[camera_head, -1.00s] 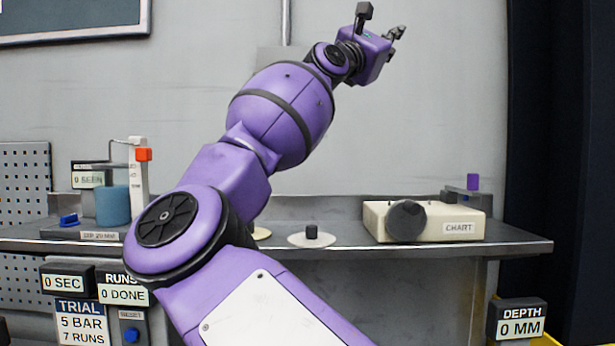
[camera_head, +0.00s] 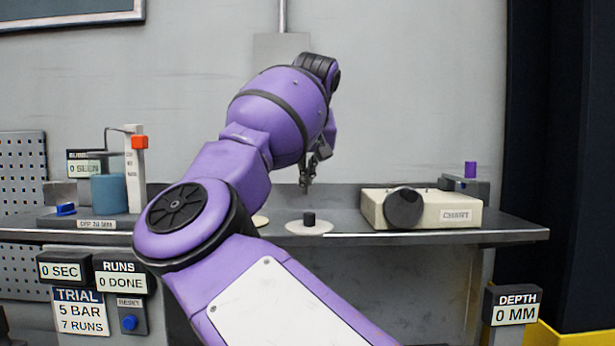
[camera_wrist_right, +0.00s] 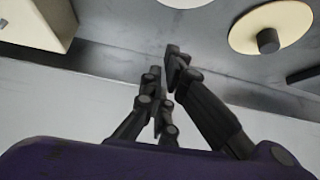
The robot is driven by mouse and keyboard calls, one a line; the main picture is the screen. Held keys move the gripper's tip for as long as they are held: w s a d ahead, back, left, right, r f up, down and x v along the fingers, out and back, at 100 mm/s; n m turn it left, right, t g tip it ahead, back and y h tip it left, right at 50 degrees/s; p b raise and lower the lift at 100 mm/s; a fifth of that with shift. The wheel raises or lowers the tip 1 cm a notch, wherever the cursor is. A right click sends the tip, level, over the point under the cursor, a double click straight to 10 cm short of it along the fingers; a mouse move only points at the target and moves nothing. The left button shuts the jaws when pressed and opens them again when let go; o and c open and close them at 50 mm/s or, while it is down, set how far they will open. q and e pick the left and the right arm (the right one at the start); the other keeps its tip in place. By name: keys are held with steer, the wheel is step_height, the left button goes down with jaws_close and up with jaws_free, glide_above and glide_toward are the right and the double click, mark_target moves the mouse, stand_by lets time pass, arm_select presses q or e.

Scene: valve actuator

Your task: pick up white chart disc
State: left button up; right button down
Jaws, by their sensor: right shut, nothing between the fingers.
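The white chart disc (camera_head: 322,227) lies flat on the grey bench shelf, with a short black knob (camera_head: 309,218) upright at its middle. In the right wrist view only part of the white disc (camera_wrist_right: 185,2) shows at the top edge. My right gripper (camera_head: 305,188) points down above the shelf, over the disc's knob in the head view and apart from it. In the wrist view its fingers (camera_wrist_right: 176,56) are close together with nothing held. My left gripper is not in view.
A cream disc (camera_wrist_right: 287,20) with a dark knob lies beside the white one; my arm mostly hides it in the head view. The cream chart box (camera_head: 455,210) with a black round dial (camera_head: 403,208) stands right. A blue cylinder (camera_head: 108,194) stands left.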

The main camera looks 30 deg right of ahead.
mark_target(306, 197)
steer(key=x, duration=0.7)
steer(key=shift+w+d+f+p, duration=0.15)
steer(key=shift+f+p, duration=0.05)
steer(key=shift+p, duration=0.2)
steer(key=s, duration=0.1)
steer(key=s+a, duration=0.1)
steer(key=s+p, duration=0.1)
steer(key=shift+a+r, duration=0.3)
steer(key=shift+s+a, duration=0.2)
steer(key=shift+s, duration=0.1)
steer(key=shift+s+f, duration=0.1)
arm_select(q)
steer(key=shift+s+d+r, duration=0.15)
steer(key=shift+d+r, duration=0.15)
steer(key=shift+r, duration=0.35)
arm_select(e)
steer(key=shift+f, duration=0.15)
